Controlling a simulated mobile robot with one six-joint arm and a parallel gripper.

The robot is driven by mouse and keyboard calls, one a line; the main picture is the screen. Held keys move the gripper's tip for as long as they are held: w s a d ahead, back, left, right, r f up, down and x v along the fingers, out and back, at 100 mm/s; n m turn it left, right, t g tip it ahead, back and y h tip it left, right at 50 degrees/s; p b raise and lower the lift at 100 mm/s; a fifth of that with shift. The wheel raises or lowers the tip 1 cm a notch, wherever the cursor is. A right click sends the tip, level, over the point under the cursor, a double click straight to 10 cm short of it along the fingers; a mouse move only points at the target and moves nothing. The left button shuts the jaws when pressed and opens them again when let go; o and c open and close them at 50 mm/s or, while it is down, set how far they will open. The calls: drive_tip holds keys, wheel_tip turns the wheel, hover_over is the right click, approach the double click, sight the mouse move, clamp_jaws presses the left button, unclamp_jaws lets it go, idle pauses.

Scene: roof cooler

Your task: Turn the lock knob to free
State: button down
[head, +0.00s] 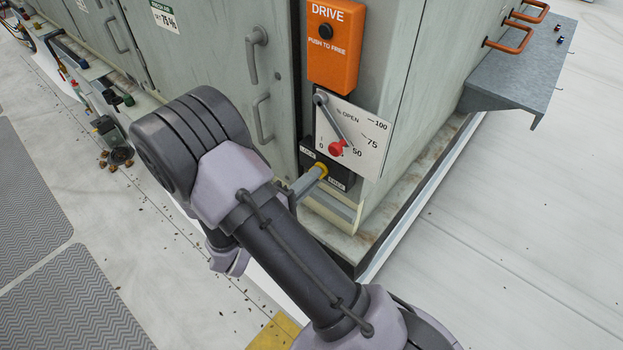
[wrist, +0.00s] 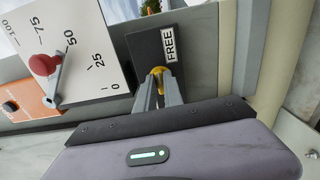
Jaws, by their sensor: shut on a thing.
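The lock knob (head: 322,167) is yellow and sits on a small black plate (head: 343,176) low on the cabinet's corner. In the wrist view the yellow knob (wrist: 157,71) shows only partly between the fingertips, and the black plate (wrist: 146,48) carries a white FREE label (wrist: 169,43). A second label on the plate shows in the head view, too small to read surely. My gripper (wrist: 159,80) is shut on the knob, with one grey finger on each side. The fingers hide most of the knob, so its pointing direction cannot be told.
Just above the plate is a white percent-open dial (head: 372,145) with a grey lever and red ball (head: 336,148). An orange DRIVE box (head: 333,62) is above that. Door handles (head: 256,55) are at left, and a grey shelf (head: 520,65) juts out at right.

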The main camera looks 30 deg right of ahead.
drive_tip(key=c, duration=1.5)
unclamp_jaws()
drive_tip(key=shift+o, duration=0.2)
drive_tip(key=p+v, duration=0.2)
drive_tip(key=v, duration=1.5)
drive_tip(key=shift+a+p, duration=0.2)
drive_tip(key=shift+p, duration=0.2)
drive_tip(key=shift+s, duration=0.1)
